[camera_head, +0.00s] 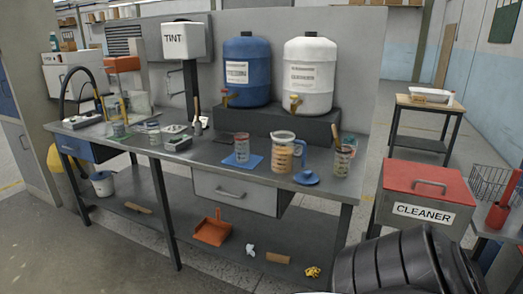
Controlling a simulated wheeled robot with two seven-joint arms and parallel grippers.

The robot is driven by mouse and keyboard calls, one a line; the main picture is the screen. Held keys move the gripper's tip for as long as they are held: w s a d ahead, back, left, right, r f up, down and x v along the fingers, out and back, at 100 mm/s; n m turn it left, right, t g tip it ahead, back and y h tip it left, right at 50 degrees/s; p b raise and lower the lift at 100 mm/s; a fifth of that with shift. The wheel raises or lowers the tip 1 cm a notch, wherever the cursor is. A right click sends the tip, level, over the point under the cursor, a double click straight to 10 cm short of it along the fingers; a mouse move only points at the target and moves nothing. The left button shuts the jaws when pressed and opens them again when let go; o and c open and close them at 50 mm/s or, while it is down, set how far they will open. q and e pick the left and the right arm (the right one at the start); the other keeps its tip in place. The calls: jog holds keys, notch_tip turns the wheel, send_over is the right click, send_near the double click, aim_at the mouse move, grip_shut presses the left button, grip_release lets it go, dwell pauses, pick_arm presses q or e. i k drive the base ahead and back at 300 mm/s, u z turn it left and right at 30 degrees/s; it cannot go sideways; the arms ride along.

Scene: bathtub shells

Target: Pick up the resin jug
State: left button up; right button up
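A clear measuring jug (284,154) with amber liquid, which looks like the resin jug, stands upright on the grey workbench (215,168), near its front edge. Its handle is on the right side. A small blue round item (306,178) lies in front, to the right of the jug. Neither of my grippers shows in the head view.
Blue (247,70) and white (309,75) drums with taps stand on a dark riser (262,121) behind the jug. A red-topped cleaner box (425,192) and a black ribbed bin-like object (395,264) are at the right. Floor shows at the lower left.

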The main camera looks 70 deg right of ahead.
aim_at(283, 142)
jog(key=z, duration=0.4)
jog(key=i, duration=1.95)
jog(key=z, duration=0.95)
